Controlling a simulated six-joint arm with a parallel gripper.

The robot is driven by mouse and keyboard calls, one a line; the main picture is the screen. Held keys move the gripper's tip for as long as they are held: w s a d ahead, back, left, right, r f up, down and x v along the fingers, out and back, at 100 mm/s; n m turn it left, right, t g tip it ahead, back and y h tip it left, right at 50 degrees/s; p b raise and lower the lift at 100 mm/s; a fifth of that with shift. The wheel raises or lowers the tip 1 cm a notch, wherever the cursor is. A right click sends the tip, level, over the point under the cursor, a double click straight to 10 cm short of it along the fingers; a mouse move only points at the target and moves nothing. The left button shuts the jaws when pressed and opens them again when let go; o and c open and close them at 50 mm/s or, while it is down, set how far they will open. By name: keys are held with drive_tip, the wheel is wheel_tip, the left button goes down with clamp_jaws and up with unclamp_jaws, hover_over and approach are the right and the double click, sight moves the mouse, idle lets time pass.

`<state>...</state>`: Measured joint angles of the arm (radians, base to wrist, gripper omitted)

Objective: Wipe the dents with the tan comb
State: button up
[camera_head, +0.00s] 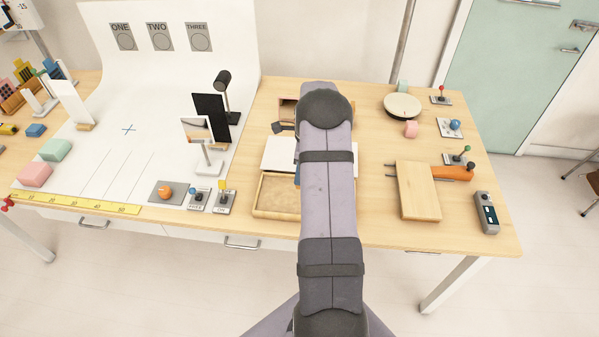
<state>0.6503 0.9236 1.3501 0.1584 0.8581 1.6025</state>
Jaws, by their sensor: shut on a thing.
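A shallow wooden tray (257,211) with a tan, sand-like fill lies near the table's front edge, left of my arm. My arm covers its right side. I cannot make out any dents in the fill at this size. I see no tan comb; it may be hidden behind my arm. My gripper is hidden behind my arm, so its fingers and anything in them do not show. A small bit of blue (297,176) shows at the arm's left edge, by the tray's back; I cannot tell what it is.
A white panel (279,153) lies behind the tray, and a wooden box (287,108) farther back. A wooden block (418,190), an orange-handled tool (455,173) and a grey device (487,213) lie right. A mirror stand (207,167) and joysticks (222,197) stand left.

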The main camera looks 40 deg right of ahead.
drive_tip(key=shift+r+p, duration=0.75)
drive_tip(key=shift+r, duration=0.55)
